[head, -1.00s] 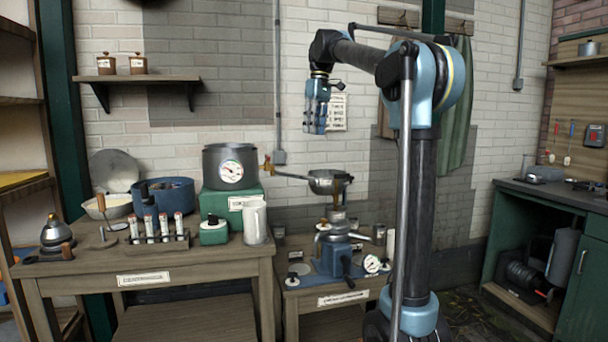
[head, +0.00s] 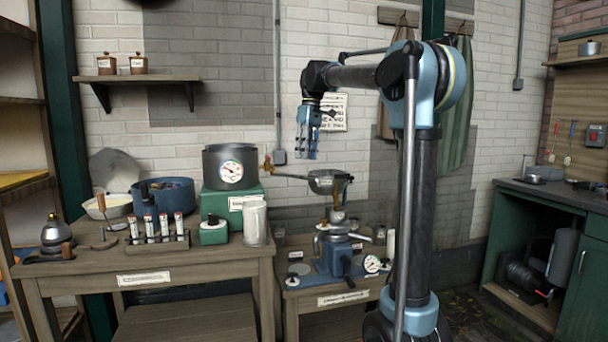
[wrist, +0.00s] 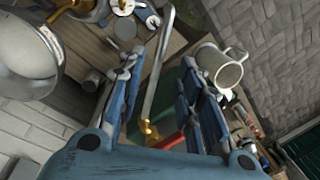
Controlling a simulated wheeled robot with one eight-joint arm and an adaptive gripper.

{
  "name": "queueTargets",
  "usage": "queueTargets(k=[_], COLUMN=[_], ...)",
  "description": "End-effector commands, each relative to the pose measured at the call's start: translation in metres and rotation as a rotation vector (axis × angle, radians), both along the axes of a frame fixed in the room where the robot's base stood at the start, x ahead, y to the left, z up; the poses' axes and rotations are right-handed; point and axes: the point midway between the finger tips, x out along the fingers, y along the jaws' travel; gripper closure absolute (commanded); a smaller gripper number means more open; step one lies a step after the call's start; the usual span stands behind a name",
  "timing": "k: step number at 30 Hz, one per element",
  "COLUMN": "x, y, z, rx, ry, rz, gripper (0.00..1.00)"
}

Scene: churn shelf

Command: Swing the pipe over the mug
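The pipe (head: 290,177) is a thin metal tube running from a brass tap (head: 267,164) on the grey pot (head: 223,170) towards the steel bowl (head: 327,184). The wrist view also shows the pipe (wrist: 157,80), with brass at its lower end. The pale mug (head: 254,222) stands upright on the left table; it also shows in the wrist view (wrist: 222,68), with its handle. The pipe does not point over the mug. My gripper (head: 307,155) is open and empty, pointing down above the pipe. In the wrist view the pipe appears between its fingers, not touched.
A rack of tubes (head: 160,240) and a blue pot (head: 165,193) stand on the left table (head: 200,268). The bowl sits on a blue cranked machine (head: 337,254) on a lower table. The space around my gripper is clear, with the wall behind.

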Motion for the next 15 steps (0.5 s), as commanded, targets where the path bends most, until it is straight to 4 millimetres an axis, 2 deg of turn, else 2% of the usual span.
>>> queueTargets(k=[3,9,15], x=[-0.003,-0.006,-0.008], y=[0.002,0.005,0.006], z=[-0.021,-0.05,-0.066], rx=[0.0,0.0,0.0], ry=[0.0,0.0,0.0], rz=[0.001,0.001,0.001], gripper=[0.68,0.68,0.68])
